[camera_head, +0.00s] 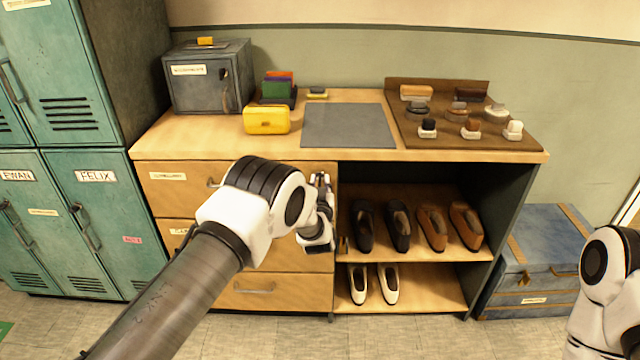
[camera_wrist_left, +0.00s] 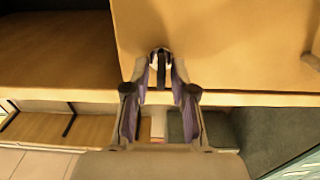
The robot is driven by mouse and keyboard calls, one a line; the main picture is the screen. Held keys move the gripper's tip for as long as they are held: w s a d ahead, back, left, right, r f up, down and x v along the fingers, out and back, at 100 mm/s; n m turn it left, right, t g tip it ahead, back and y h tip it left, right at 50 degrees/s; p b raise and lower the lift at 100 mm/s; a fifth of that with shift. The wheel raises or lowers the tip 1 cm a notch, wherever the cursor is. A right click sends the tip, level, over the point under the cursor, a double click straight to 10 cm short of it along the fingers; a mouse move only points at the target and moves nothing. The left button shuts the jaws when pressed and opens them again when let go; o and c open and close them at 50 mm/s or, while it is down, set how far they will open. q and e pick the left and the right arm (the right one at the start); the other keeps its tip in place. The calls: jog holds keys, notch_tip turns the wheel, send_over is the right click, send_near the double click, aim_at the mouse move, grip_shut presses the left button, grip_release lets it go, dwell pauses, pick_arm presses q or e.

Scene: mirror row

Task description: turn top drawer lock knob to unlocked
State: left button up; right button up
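The top drawer (camera_head: 180,190) of the wooden bench is closed, with a label and a handle on its front. In the head view my left gripper (camera_head: 320,181) is at the right end of that drawer front and hides the lock knob. In the left wrist view the lock knob (camera_wrist_left: 161,62) shows as a dark narrow bar on a small pale round base. The bar runs up and down in that picture. My right gripper is out of view; only part of that arm shows.
Open shelves (camera_head: 460,245) with several shoes stand right of the drawers. The bench top holds a grey mat (camera_head: 345,125), a yellow box (camera_head: 266,120), a grey metal box (camera_head: 208,78) and a brown board (camera_head: 440,130) with brushes. A blue chest (camera_head: 540,255) stands at right, teal lockers (camera_head: 105,215) at left.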

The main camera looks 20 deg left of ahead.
pick_arm(q)
grip_shut()
jog(key=shift+m, duration=0.3)
jog(key=m+b, duration=0.1)
jog(key=m, duration=0.1)
jog(key=shift+f+m+b, duration=0.1)
jog(key=shift+m+b, duration=0.2)
jog(key=shift+b, duration=0.05)
jog(key=m+b, duration=0.1)
jog(key=m, duration=0.4)
jog(key=shift+d+b, duration=0.1)
jog(key=shift+b, duration=0.3)
jog(key=m+b, duration=0.1)
jog(key=m, duration=0.8)
jog(key=shift+m, duration=0.4)
jog(key=shift+f, duration=0.1)
